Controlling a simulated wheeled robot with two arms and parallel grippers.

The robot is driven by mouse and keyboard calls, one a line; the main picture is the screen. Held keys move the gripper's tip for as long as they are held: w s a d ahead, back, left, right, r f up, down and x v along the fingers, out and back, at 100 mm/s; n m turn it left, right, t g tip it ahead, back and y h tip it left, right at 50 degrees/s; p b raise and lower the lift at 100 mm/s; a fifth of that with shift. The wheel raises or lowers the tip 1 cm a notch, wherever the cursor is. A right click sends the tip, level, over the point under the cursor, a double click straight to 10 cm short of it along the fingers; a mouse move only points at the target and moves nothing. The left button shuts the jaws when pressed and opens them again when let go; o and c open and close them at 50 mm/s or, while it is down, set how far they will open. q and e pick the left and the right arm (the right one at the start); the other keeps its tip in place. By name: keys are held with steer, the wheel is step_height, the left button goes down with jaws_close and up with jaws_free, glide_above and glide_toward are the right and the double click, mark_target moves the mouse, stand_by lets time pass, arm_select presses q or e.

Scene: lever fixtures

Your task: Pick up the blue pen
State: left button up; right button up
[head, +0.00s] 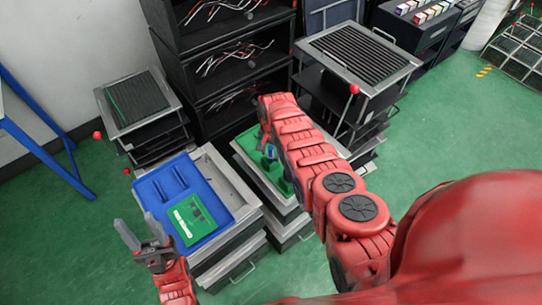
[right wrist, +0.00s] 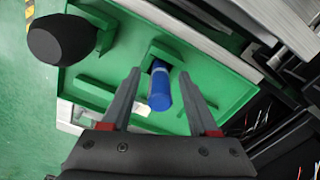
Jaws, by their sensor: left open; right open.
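The blue pen (right wrist: 160,92) stands in a small slot of a green fixture tray (right wrist: 215,80). It is a short, thick cylinder with a lighter band, and its lower part is hidden in the slot. My right gripper (right wrist: 160,73) is open, with one finger on each side of the pen; I cannot tell whether they touch it. In the head view a small blue piece, likely the pen (head: 270,152), shows beside my right arm on the green tray (head: 249,142). The arm hides most of that area. My left gripper (head: 135,224) is open and empty, left of the blue tray.
A blue tray (head: 152,190) with a green board (head: 193,219) sits on a grey crate left of my right arm. A black rounded knob (right wrist: 60,40) stands on the green tray's left part. Dark shelves with cables (head: 225,60) rise behind.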

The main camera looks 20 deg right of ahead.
steer(key=shift+f, duration=0.2)
jaws_close()
steer(key=shift+r, duration=0.1)
stand_by(0.5)
